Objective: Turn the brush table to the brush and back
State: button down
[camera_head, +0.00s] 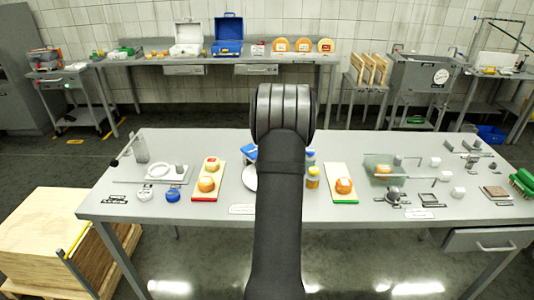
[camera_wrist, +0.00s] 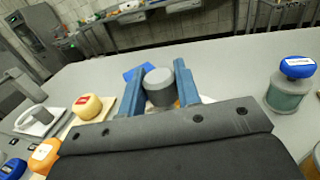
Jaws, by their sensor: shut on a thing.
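My gripper (camera_wrist: 147,66) shows in the wrist view as two blue fingers, one on each side of a grey round knob (camera_wrist: 158,88). It is shut on the knob, which stands upright between the fingers. What lies under the knob is mostly hidden by my gripper. In the head view my arm covers the gripper and the knob. The edge of a white round plate (camera_head: 249,178) shows just left of my arm; I cannot tell whether it is the brush table. A blue item (camera_wrist: 136,72) lies behind the fingers. I cannot make out the brush for certain.
Left are cheeses on a red-edged board (camera_head: 198,194) and a white ring (camera_head: 158,170). Right are a yellow jar (camera_head: 313,178), a green-edged board (camera_head: 333,197) with a cheese, and metal fixtures. A blue-lidded jar (camera_wrist: 290,85) stands close on the right in the wrist view.

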dwell(0.3)
jog(key=c, duration=1.1)
grip_release()
jog(key=shift+s, duration=0.1)
jog(key=v, duration=1.7)
jog(key=shift+s+r, duration=0.1)
jog(key=shift+s, duration=0.05)
